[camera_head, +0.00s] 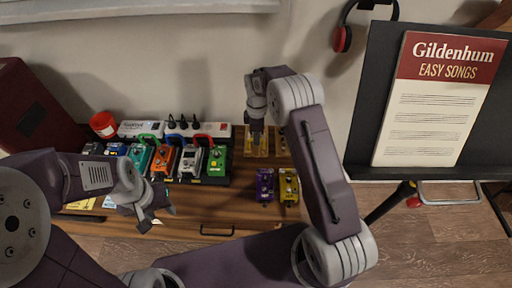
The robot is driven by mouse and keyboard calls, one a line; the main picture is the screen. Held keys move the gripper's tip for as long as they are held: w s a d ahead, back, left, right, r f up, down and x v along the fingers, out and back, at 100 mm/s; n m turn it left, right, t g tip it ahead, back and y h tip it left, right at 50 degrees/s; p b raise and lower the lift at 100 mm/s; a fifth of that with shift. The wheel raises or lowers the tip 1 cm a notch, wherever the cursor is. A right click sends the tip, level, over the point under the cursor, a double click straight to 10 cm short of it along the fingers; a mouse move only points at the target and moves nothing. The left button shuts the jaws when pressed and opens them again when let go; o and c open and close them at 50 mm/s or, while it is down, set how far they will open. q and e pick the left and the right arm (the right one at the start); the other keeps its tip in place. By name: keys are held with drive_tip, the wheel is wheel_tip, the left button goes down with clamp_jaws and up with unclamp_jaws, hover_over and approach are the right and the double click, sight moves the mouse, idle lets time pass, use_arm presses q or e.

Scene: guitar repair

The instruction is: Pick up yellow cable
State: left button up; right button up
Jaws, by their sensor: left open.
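I cannot clearly make out a yellow cable. My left gripper (152,212) is open above the cabinet's front, in front of the pedals, and looks empty. My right gripper (256,132) points down over a small amber-yellow object (256,147) right of the pedalboard. Its fingertips are too small to read.
A purple pedal (265,185) and a gold pedal (289,187) stand at the cabinet's right. A white power strip (140,129) and a red cylinder (103,124) are behind the pedals. A music stand (375,90) with a songbook (438,110) stands right.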

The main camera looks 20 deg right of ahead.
wheel_tip(320, 180, down, 5)
drive_tip(key=shift+w+a+f+b, duration=0.1)
drive_tip(key=shift+w+f+b, duration=0.05)
drive_tip(key=shift+b, duration=0.75)
clamp_jaws()
